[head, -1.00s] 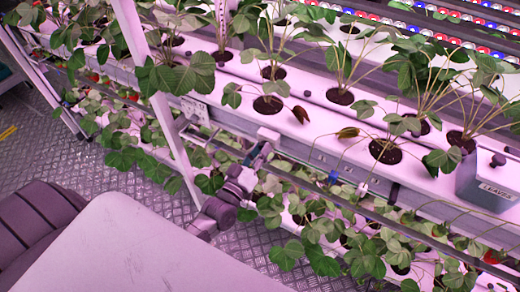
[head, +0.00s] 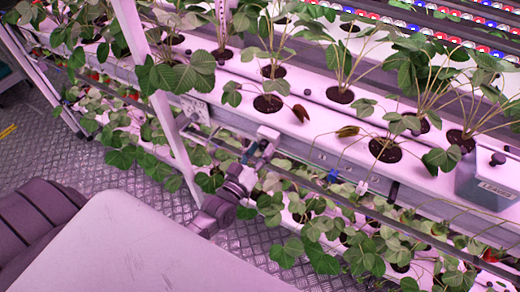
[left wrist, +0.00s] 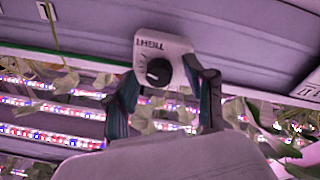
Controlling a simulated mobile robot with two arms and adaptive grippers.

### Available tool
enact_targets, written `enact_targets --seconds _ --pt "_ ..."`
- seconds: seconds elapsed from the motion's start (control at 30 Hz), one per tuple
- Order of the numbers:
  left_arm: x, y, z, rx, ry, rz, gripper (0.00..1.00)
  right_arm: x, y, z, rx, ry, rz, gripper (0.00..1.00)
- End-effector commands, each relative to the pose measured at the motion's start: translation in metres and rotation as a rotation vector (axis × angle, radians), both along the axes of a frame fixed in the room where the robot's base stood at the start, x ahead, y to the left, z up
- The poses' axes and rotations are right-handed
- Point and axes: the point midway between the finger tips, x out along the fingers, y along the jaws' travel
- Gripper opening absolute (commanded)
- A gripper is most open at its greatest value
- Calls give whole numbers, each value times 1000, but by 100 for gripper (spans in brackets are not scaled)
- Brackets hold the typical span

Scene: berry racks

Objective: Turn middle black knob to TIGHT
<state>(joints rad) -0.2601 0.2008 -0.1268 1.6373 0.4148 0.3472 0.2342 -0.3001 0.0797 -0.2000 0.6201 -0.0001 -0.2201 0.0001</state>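I cannot tell whether the fingers touch the box. In the head view, my left gripper (head: 260,152) is at the shelf's front edge, just below a small white box (head: 267,133). The right gripper is not in view.
Strawberry plants in white troughs (head: 225,85) fill the racks above and below. A slanted white post (head: 158,95) stands left of my left arm. A blue part (head: 333,175) and a grey labelled bin (head: 487,183) are to the right. Metal floor (head: 105,185) is clear at left.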

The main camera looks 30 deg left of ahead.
Motion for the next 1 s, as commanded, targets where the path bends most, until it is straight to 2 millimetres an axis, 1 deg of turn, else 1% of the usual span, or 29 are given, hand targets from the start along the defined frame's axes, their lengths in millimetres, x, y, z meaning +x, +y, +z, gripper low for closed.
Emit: enact_targets --seconds 0.17,0.27,0.37,0.6,0.7,0.83,1.0 --pt "-1 0 0 0 -2 1 54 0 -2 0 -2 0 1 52" --pt "-9 1 -1 0 -1 0 54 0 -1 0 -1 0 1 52" --pt "-25 1 -4 0 2 0 54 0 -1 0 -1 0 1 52" --pt "-77 4 -10 0 3 0 54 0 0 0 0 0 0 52" --pt "-95 5 -12 -1 2 0 54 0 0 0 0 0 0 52" --pt "-111 6 -14 0 1 0 54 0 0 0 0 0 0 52" --pt "-119 7 -14 0 0 -1 54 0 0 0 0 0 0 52"
